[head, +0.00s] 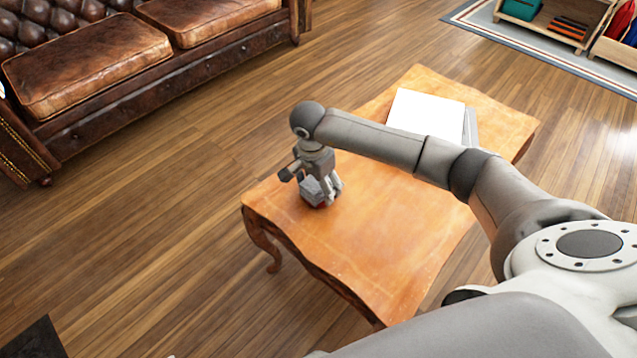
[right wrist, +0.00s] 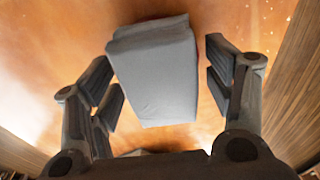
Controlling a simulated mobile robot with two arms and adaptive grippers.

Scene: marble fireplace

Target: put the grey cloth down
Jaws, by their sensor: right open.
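The grey cloth (right wrist: 155,75) is a folded, block-like bundle. In the right wrist view it lies between the two fingers of my right gripper (right wrist: 160,95), with a gap showing on each side. In the head view the cloth (head: 312,192) is at the left end of the wooden table (head: 390,235), partly hidden by the gripper. My right gripper (head: 322,188) points down over it and is open around it. A small red patch shows low beside the cloth; I cannot tell what it is. My left gripper is in neither view.
A white flat object (head: 425,112), like a book or laptop, lies at the table's far end. The table's middle and near part are clear. A brown leather sofa (head: 95,62) stands at the upper left, and a low wooden shelf (head: 560,18) at the upper right.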

